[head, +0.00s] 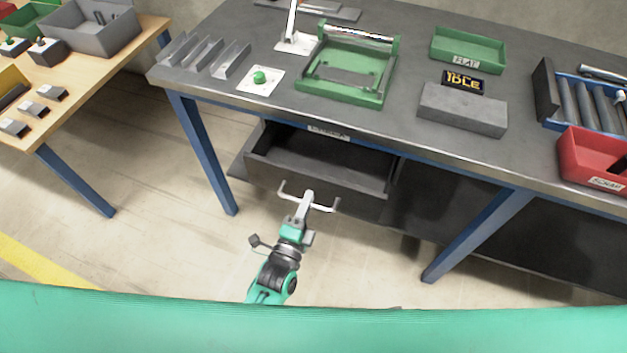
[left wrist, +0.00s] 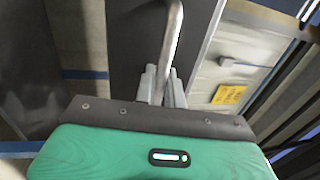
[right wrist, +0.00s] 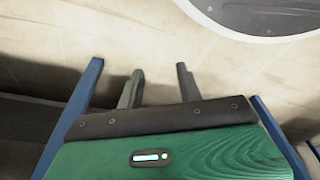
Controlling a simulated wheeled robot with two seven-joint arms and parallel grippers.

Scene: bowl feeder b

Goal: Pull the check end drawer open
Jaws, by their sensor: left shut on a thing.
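The check end drawer (head: 325,162) is a dark grey drawer under the workbench. In the head view it stands pulled out toward me, and its inside looks empty. A pale label (head: 329,132) sits on the bench edge above it, too small to read surely. My left gripper (head: 308,198) is at the metal bar handle (head: 328,207) on the drawer front. In the left wrist view the left fingers (left wrist: 162,85) are shut around the handle bar (left wrist: 173,40). My right gripper (right wrist: 158,85) shows only in the right wrist view, with its fingers apart and nothing between them.
The workbench (head: 400,130) carries a green fixture (head: 345,95), a green tray (head: 467,50), a grey block (head: 462,110) and a red bin (head: 590,165). Blue legs (head: 205,150) stand left and right (head: 475,235) of the drawer. The floor in front is clear.

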